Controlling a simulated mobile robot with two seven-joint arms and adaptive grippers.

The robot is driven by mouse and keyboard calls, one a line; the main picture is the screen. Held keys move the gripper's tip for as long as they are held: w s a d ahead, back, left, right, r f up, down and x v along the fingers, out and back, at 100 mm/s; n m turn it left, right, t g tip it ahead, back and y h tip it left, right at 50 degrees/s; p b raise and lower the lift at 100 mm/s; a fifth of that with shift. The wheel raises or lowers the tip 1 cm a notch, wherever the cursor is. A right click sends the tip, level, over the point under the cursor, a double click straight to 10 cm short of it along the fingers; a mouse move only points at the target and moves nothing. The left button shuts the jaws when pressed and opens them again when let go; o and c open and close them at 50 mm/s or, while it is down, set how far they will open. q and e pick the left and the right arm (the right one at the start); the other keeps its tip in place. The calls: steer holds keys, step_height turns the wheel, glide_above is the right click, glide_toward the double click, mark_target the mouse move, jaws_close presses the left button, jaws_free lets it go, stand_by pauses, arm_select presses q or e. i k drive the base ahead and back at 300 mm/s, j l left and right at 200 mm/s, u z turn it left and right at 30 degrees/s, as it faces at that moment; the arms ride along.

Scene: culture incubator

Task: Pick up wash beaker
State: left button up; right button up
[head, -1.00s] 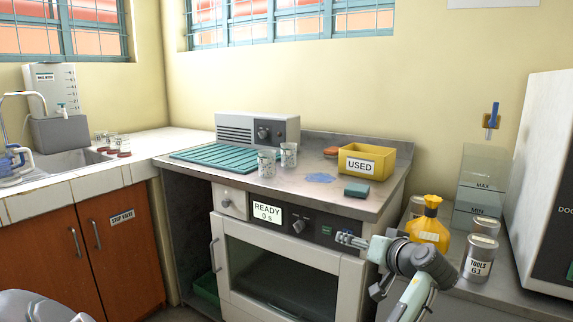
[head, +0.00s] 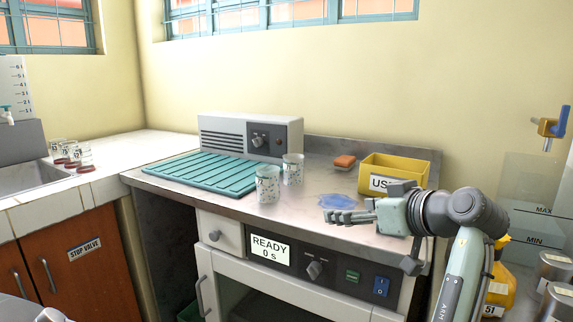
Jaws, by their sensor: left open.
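Two clear beakers with dark and coloured specks stand upright on the grey counter: a front one (head: 267,184) and one just behind it to the right (head: 293,170). More beakers (head: 85,159) with reddish bottoms stand by the sink at the left. I see no label that tells which is the wash beaker. My right gripper is not in view.
A teal ribbed mat (head: 200,175) lies left of the speckled beakers, before a grey device (head: 250,136). A blue puddle (head: 338,201) lies behind my gripper. A yellow USED bin (head: 395,165) and an orange sponge (head: 344,161) are behind right. The READY oven panel (head: 270,250) is below.

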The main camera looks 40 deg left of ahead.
mark_target(292, 164)
steer(key=i+j, duration=0.15)
steer(key=j, duration=0.25)
steer(key=i+j, duration=0.15)
steer(key=j, duration=0.25)
steer(key=i+j, duration=0.2)
steer(key=j, duration=0.2)
